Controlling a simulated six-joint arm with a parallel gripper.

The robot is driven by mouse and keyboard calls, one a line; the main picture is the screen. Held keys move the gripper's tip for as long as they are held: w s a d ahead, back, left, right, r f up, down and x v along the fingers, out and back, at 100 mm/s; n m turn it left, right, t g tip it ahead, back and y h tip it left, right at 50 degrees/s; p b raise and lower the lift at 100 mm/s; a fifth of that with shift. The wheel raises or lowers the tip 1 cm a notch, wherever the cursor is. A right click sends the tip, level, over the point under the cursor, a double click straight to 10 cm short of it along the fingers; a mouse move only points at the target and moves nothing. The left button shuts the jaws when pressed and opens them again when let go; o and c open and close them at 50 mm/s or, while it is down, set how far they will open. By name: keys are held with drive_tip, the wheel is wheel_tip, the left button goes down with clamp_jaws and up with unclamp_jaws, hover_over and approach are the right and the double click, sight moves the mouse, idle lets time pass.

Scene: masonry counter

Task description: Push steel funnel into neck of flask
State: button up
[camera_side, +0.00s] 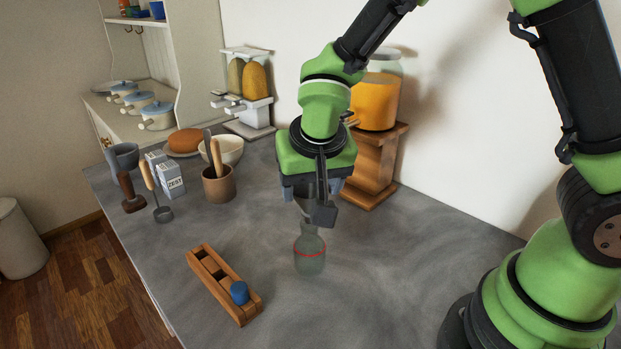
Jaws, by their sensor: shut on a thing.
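The flask (309,262) stands upright on the grey counter, clear glass with a red line around its body. My gripper (318,214) points down just above the flask's neck. It is shut on the steel funnel (306,207), which is mostly hidden behind the fingers. The funnel's lower end is at or just above the flask's mouth; I cannot tell whether it is inside the neck.
A wooden rack (222,287) with a blue piece (239,292) lies left of the flask. A wooden stand (374,167) with an orange-filled jar (376,101) is behind my gripper. A utensil crock (219,186) and cartons (171,180) stand back left. Counter right of the flask is clear.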

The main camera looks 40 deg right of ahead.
drive_tip(key=shift+f, duration=0.95)
drive_tip(key=o, duration=1.2)
drive_tip(key=v, duration=1)
drive_tip(key=s+d+r+t+y, duration=0.1)
drive_tip(key=s+r, duration=0.1)
drive_tip(key=s, duration=0.2)
drive_tip(key=s+d+r+n+t+y, duration=0.1)
drive_tip(key=s+d+r, duration=0.1)
drive_tip(key=s, duration=0.3)
drive_tip(key=s+d+r+n+t+y, duration=0.1)
drive_tip(key=s+d+r+y, duration=0.1)
drive_tip(key=s, duration=0.3)
drive_tip(key=shift+s+d+r+t, duration=0.15)
drive_tip(key=shift+r+t, duration=0.25)
drive_tip(key=shift+r, duration=0.4)
